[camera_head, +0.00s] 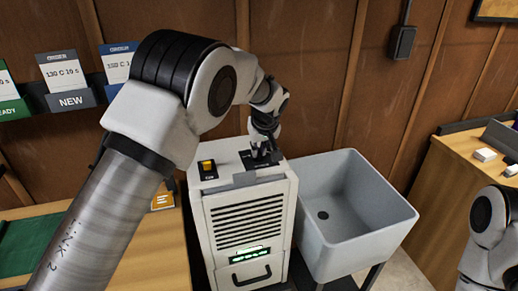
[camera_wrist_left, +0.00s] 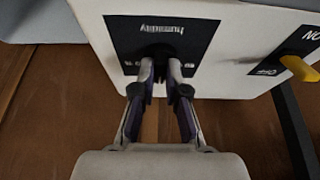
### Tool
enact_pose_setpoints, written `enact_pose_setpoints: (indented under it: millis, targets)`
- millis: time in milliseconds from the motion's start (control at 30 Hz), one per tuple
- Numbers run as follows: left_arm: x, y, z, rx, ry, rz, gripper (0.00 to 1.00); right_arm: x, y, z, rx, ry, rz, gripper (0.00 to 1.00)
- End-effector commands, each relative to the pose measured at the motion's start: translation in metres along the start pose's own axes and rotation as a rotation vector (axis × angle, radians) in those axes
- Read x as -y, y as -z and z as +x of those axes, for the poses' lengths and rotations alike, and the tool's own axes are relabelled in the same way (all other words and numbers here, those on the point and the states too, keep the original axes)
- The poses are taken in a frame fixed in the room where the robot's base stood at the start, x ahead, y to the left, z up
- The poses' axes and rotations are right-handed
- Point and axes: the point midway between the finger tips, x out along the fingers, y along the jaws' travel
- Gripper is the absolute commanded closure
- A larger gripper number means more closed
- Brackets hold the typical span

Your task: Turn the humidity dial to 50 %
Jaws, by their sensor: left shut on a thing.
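The white dehumidifier (camera_head: 246,222) stands in the middle of the head view, with a black humidity plate (camera_head: 247,156) on its top. In the left wrist view the plate (camera_wrist_left: 192,38) shows its "Humidity" label upside down. My left gripper (camera_head: 263,148) reaches down onto this plate from above. In the wrist view the fingers of the left gripper (camera_wrist_left: 161,66) are closed around the dark humidity dial (camera_wrist_left: 159,50). The fingers hide most of the dial, and I cannot read its setting. My right gripper is not in view; part of my right arm shows at the right edge.
A yellow switch (camera_head: 207,166) on a black plate sits beside the dial; it also shows in the wrist view (camera_wrist_left: 300,68). A grey sink (camera_head: 350,222) stands close on the right. Wooden tables (camera_head: 440,195) stand on both sides, and a wood-panelled wall is behind.

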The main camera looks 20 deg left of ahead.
Motion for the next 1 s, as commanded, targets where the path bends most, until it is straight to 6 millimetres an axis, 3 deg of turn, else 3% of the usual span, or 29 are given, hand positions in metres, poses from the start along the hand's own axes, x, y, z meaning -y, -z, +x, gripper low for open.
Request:
enact_pose_setpoints:
  millis: [333,367,400,767,867,1000]
  targets:
    - [0.001,-0.002,0.002,0.004,0.003,-0.001,1.00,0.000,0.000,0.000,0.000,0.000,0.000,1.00]
    - [0.001,-0.002,0.002,0.004,0.003,-0.001,0.77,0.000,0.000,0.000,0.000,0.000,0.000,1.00]
    - [0.001,-0.001,0.001,0.004,0.003,-0.001,0.63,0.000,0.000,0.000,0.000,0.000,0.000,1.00]
    - [0.000,0.000,-0.003,0.001,0.001,-0.001,0.62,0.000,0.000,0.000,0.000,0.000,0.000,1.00]
    - [0.000,0.000,-0.015,-0.001,0.000,-0.001,0.62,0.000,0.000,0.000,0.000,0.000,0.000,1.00]
    - [-0.001,0.001,-0.049,-0.003,-0.001,0.000,0.62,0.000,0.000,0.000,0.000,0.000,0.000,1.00]
